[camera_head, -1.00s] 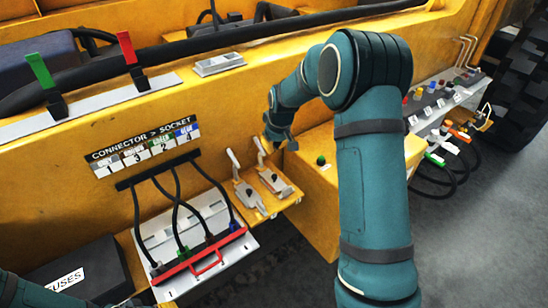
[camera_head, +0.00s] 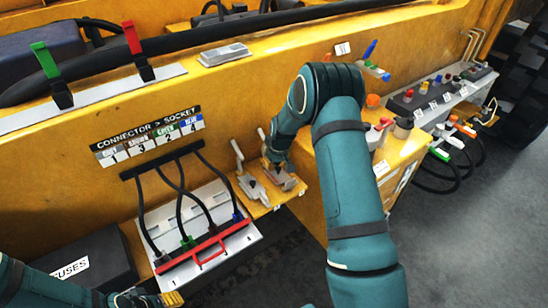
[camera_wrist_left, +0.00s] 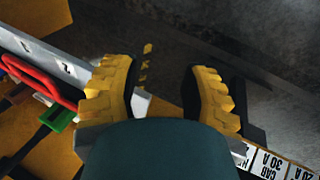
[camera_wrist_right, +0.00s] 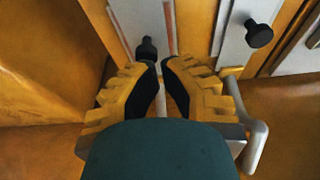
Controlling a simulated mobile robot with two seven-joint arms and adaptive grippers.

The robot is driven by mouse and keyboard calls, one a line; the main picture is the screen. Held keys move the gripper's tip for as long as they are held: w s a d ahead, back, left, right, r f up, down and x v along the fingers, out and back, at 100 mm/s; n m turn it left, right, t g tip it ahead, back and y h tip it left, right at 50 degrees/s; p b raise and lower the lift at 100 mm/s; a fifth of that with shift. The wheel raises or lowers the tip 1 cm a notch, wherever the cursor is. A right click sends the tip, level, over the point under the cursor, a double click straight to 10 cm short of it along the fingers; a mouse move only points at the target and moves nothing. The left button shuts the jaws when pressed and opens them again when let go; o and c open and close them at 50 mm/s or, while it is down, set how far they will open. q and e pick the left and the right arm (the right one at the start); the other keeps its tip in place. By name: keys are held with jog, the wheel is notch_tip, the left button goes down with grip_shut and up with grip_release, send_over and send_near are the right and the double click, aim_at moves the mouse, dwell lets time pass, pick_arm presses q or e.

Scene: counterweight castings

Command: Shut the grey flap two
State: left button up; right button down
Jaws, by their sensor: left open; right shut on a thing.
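Two grey metal latches with upright pale levers sit side by side on a small yellow shelf in the head view: the left latch (camera_head: 250,187) and the right latch (camera_head: 281,180). I see no legible number marking either as flap two. My right gripper (camera_head: 270,162) is down at the right latch, shut on a thin pale lever between its fingertips, largely hidden by the fingers. In the right wrist view the gripper (camera_wrist_right: 162,88) closes above a grey plate with a black knob (camera_wrist_right: 147,50). My left gripper (camera_head: 172,298) is open and empty at the bottom left.
The white socket board (camera_head: 222,200) with a red handle bar (camera_head: 203,248) and black cables stands left of the latches. A yellow box (camera_head: 400,160) with knobs stands close on the right. A black fuse box (camera_head: 85,270) is at lower left.

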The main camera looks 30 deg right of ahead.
jog(key=shift+f, duration=0.2)
jog(key=shift+s+f+b, duration=0.3)
jog(key=shift+f+b, duration=0.45)
jog(key=shift+b, duration=0.2)
jog(key=shift+s, duration=0.1)
jog(key=shift+r, duration=0.2)
jog(key=r, duration=0.1)
jog(key=r+p, duration=0.2)
jog(key=r, duration=0.1)
jog(key=shift+w+r, duration=0.1)
jog(key=shift+w, duration=0.15)
jog(key=v, duration=0.9)
jog(key=shift+s+r, duration=0.3)
jog(key=shift+s, duration=0.15)
